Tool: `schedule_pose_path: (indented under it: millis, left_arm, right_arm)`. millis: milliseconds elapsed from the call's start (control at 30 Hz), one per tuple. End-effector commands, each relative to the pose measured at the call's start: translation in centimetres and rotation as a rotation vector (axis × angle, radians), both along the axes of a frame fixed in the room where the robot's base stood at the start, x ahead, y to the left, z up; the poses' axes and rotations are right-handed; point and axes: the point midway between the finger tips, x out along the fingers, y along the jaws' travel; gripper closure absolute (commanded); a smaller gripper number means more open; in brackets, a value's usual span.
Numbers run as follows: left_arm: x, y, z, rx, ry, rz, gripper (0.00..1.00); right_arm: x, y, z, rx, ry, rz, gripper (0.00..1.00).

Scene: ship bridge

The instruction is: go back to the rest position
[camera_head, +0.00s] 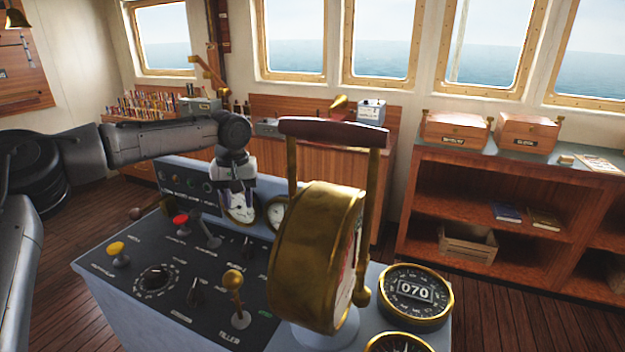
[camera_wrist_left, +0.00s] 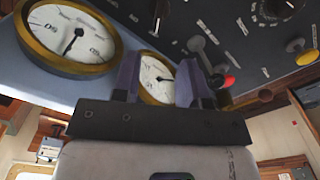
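My left gripper (camera_head: 238,203) hangs at the end of the left arm, fingers down, above the back part of the control console (camera_head: 130,300). In the left wrist view its two fingers (camera_wrist_left: 160,78) stand apart with nothing between them. A round brass-rimmed gauge (camera_wrist_left: 156,78) shows through the gap, behind the fingers. The gripper looks close to the gauges, but I cannot tell the exact distance. My right gripper is not in view.
The brass telegraph (camera_head: 305,255) with its wooden handle (camera_head: 335,132) stands right of the gripper. The red-knobbed lever (camera_head: 181,221), yellow knob (camera_head: 116,248) and brass tiller lever (camera_head: 233,284) rise from the console. A heading dial (camera_head: 415,293) lies at the right.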

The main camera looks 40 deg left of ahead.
Motion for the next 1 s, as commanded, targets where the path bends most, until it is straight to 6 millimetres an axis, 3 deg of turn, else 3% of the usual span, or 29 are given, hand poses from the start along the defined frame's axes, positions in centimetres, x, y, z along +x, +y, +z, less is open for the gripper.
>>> schedule_pose_path:
  millis: [267, 367, 433, 567, 633, 833, 867, 900, 1000]
  left_arm:
    - [-0.2, 0.1, -0.2, 0.004, 0.010, -0.001, 0.61]
    - [-1.6, 0.5, -1.4, 0.029, 0.073, -0.006, 0.61]
    - [-3.7, 1.0, -3.0, 0.066, 0.169, -0.017, 0.61]
    - [-10.6, 2.2, -7.2, 0.171, 0.438, -0.069, 0.61]
    - [-15.4, 2.4, -9.2, 0.233, 0.604, -0.120, 0.61]
    - [-28.2, 1.4, -11.8, 0.368, 0.986, -0.322, 0.61]
    - [-30.0, 0.9, -12.7, 0.377, 1.027, -0.352, 0.61]
    - [-32.1, 0.1, -14.8, 0.379, 1.056, -0.375, 0.61]
    - [-35.5, -2.3, -19.7, 0.352, 1.053, -0.417, 0.61]
  right_arm:
    - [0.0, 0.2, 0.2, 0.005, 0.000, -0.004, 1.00]
    - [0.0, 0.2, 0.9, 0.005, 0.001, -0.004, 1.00]
    - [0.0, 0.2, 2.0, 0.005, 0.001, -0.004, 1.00]
    - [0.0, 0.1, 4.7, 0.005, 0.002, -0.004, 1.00]
    - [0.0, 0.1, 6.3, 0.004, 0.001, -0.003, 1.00]
    - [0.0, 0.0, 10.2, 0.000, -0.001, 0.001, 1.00]
    - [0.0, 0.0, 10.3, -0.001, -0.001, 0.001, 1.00]
    - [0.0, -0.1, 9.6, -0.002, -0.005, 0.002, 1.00]
    - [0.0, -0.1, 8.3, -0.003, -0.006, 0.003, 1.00]
